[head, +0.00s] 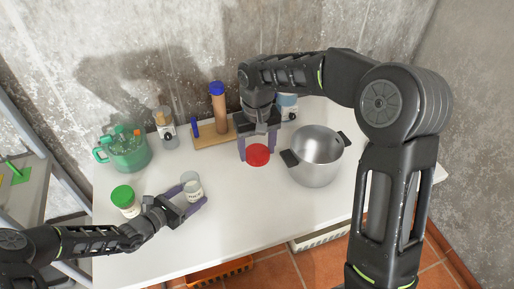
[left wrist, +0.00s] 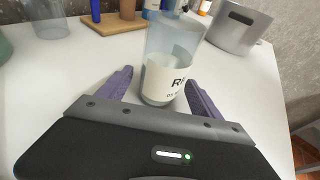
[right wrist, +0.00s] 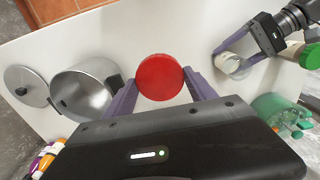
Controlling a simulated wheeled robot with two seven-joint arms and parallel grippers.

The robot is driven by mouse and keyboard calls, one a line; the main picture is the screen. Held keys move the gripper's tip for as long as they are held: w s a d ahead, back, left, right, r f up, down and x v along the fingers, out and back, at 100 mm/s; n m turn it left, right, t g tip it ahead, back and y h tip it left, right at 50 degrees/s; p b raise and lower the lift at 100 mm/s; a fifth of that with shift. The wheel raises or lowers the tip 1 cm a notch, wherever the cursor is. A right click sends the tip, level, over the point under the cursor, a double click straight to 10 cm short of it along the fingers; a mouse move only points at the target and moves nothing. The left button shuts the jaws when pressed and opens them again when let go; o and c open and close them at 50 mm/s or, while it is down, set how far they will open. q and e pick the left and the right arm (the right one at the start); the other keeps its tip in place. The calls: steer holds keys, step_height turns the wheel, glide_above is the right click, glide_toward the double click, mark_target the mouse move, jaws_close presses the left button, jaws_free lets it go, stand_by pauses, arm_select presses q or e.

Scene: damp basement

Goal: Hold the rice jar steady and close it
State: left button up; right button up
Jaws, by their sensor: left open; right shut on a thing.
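The rice jar (head: 192,190) is a clear, open-topped jar with a white label, upright on the white table. In the left wrist view the jar (left wrist: 170,75) shows a label starting "RI". My left gripper (head: 192,204) is open, with its purple fingers on either side of the jar; in the left wrist view (left wrist: 160,88) a gap shows beside the fingers. A red round lid (head: 257,155) is between the fingers of my right gripper (head: 258,150), which is shut on it. The lid (right wrist: 160,77) lies flat across the fingers in the right wrist view; its height above the table is unclear.
A steel pot (head: 316,160) stands right of the lid. A green-lidded jar (head: 124,198) stands left of the rice jar. The table between jar and lid is clear.

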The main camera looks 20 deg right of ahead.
arm_select(q)
steer(key=shift+w+d+f, duration=0.1)
steer(key=shift+w+d, duration=0.1)
steer(key=shift+d, duration=0.1)
steer(key=c, duration=1.4)
arm_select(e)
steer(key=w+a+f, duration=0.3)
steer(key=a+f, duration=0.1)
steer(key=a, duration=0.6)
steer(key=w+a+f, duration=0.3)
steer(key=w+a, duration=0.1)
steer(key=a, duration=0.6)
steer(key=shift+w+f, duration=0.2)
steer(key=shift+f, duration=0.15)
